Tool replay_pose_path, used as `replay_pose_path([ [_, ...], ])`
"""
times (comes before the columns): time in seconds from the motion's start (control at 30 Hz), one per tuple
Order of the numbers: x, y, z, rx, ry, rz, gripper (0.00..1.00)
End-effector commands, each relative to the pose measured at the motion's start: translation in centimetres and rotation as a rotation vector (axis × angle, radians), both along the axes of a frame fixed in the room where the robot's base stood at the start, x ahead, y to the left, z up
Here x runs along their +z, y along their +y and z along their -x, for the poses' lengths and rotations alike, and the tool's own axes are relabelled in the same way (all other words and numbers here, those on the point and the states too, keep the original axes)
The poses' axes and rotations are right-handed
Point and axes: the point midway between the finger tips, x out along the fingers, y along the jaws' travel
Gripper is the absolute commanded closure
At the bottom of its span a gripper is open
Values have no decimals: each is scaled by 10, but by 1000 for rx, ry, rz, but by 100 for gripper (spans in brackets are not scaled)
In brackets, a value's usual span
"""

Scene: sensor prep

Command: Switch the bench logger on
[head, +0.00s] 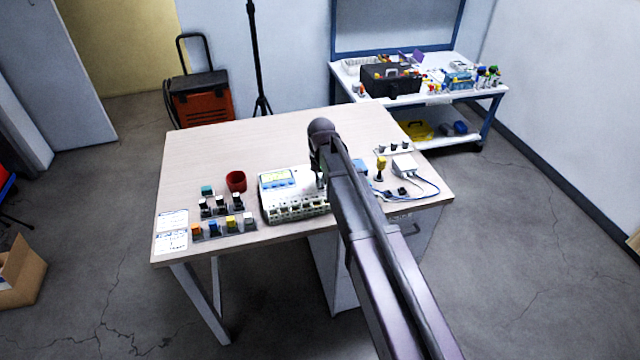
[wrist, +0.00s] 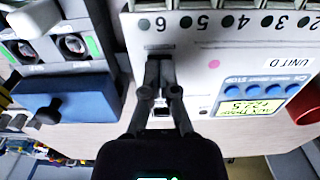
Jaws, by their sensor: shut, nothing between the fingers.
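The bench logger, a white unit marked UNIT D, stands near the front edge of the table in the head view (head: 285,207). In the wrist view the logger (wrist: 190,65) shows a row of numbered ports, blue buttons, a pink dot and a yellow-green display with dark characters. My gripper (wrist: 160,62) is shut and empty. Its fingertips are over the logger's panel, close to a small dark slot below port 6; they hide part of the panel there. I cannot tell whether they touch it. In the head view my arm hides the logger's right end.
A grey device with round sockets (wrist: 60,48) and a blue box with a black knob (wrist: 68,95) are beside the logger. A red cup (head: 236,181) and racks of small containers stand to its left. A white box (head: 404,166) with cables lies right. The table's back left is clear.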

Motion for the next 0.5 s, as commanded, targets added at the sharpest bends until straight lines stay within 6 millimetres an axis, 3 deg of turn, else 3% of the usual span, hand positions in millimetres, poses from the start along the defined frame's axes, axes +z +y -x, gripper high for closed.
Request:
replay_pose_path([
  [0.5,27,0,0,0,0,0,100],
])
